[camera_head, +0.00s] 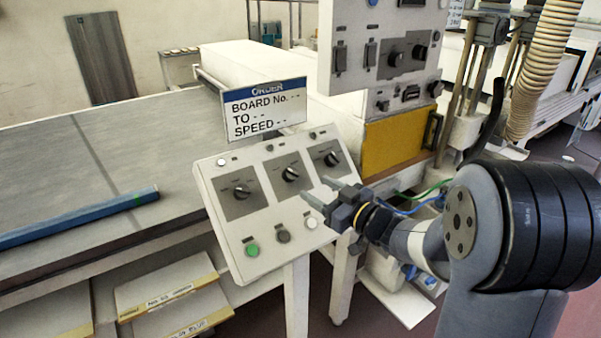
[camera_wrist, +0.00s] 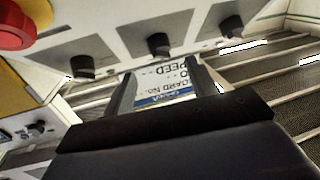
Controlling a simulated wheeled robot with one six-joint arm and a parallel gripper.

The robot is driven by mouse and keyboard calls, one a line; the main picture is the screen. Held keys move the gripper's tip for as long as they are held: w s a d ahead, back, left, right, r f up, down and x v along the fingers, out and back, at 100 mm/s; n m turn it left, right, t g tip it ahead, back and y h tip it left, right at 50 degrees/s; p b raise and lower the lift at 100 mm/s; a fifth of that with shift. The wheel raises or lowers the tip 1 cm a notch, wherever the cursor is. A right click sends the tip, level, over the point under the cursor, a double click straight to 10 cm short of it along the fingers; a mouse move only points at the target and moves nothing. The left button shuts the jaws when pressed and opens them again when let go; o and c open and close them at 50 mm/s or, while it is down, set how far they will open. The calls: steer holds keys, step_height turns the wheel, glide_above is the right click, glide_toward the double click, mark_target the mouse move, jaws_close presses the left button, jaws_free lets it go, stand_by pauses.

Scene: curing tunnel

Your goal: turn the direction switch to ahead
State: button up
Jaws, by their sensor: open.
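A sloped white control panel (camera_head: 222,222) stands in the middle of the head view. It carries three black rotary switches on grey plates: a left one (camera_head: 241,191), a middle one (camera_head: 290,173) and a right one (camera_head: 331,158). Their labels are too small to read, so I cannot tell which is the direction switch. My gripper (camera_head: 316,191) is open and empty, with its fingers over the panel's right part, below the middle and right switches. In the wrist view the fingers (camera_wrist: 162,70) stand apart, with the middle switch (camera_wrist: 158,44) just beyond them.
A green button (camera_head: 252,249), a dark button (camera_head: 283,236) and a white button (camera_head: 311,222) line the panel's lower edge. An order sign (camera_head: 265,108) stands behind it, with blank entries. A red button (camera_wrist: 15,25) shows in the wrist view. A conveyor (camera_head: 60,150) lies left.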

mark_target(296, 176)
steer(key=p+x, duration=0.1)
steer(key=x, duration=0.6)
steer(key=shift+w+a, duration=0.2)
steer(key=shift+w, duration=0.1)
steer(key=shift+c, duration=0.3)
steer(key=c, duration=0.9)
